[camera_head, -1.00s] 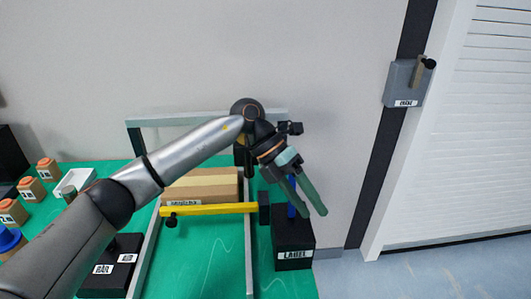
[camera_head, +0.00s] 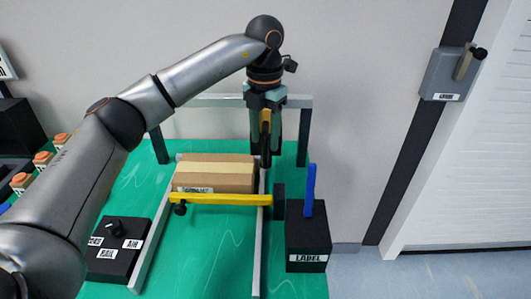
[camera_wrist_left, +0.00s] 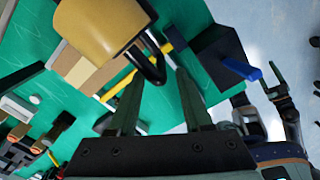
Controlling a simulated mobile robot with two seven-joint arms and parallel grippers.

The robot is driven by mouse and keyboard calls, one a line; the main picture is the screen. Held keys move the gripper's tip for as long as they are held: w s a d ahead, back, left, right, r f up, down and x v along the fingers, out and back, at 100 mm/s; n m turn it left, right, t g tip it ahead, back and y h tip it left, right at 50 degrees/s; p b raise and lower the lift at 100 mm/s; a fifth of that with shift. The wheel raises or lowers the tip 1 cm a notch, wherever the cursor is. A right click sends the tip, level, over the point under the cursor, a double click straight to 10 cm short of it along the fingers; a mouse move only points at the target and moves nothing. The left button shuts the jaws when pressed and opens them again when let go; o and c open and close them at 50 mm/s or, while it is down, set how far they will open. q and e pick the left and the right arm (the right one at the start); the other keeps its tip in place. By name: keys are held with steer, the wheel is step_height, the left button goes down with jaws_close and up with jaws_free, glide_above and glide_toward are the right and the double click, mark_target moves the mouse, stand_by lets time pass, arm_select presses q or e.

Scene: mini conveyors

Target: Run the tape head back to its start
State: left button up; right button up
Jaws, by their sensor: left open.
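The tape head (camera_head: 266,117) shows as an ochre-yellow block with a dark lower part, by the right end of the grey gantry bar (camera_head: 215,101). My left gripper (camera_head: 264,146) points down there, its green fingers open on either side of it in the head view. In the left wrist view the tape head (camera_wrist_left: 98,28) is a large yellow block with a black hook, just beyond the tips of my left gripper (camera_wrist_left: 150,75). Whether the fingers touch it cannot be told. My right gripper seems to show at the lower right of the wrist view (camera_wrist_left: 265,108); its jaws are unclear.
A taped carton (camera_head: 215,170) sits between the conveyor rails behind a yellow bar (camera_head: 222,199). A black LABEL box (camera_head: 307,238) with a blue lever (camera_head: 310,190) stands right. A black switch box (camera_head: 116,252) stands left. A grey wall box (camera_head: 446,74) is at the right.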

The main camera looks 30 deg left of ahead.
mark_target(265, 164)
arm_select(q)
steer(key=shift+f, duration=2.55)
jaws_close()
